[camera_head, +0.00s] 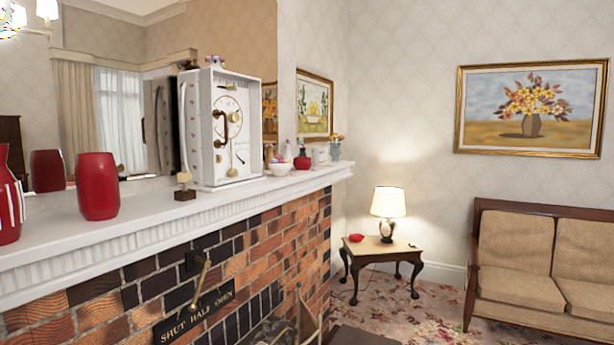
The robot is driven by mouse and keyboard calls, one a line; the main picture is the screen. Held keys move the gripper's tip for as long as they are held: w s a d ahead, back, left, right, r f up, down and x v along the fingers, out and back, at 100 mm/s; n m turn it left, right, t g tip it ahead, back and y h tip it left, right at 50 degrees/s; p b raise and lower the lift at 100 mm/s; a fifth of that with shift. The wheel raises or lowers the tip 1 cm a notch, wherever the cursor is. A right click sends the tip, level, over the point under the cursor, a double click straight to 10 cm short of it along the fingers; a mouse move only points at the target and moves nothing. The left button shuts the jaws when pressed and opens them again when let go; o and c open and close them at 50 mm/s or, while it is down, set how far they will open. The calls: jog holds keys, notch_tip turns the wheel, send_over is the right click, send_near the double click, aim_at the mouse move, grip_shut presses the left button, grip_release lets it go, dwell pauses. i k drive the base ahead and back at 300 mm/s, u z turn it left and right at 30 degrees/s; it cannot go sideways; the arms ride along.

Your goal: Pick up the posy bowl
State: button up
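A small round red bowl (302,163) stands on the white mantel shelf (130,232), towards its far right end. It is small in the picture, and I cannot tell for sure that it is the posy bowl. A small pale and red dish (279,169) is just left of it. Another low red object (356,238) lies on the wooden side table (378,251) in the corner; its exact shape is unclear. My gripper is not in view.
A tall white clock-like case (224,128) stands mid-shelf, with red vases (97,187) to its left. Small ornaments, including a light teal vase (335,150), crowd the far shelf end. A lamp (388,205) is on the side table. A sofa (545,262) is at right; patterned carpet lies between.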

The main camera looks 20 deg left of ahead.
aim_at(279, 166)
jog(key=i, duration=2.35)
jog(key=u, duration=0.6)
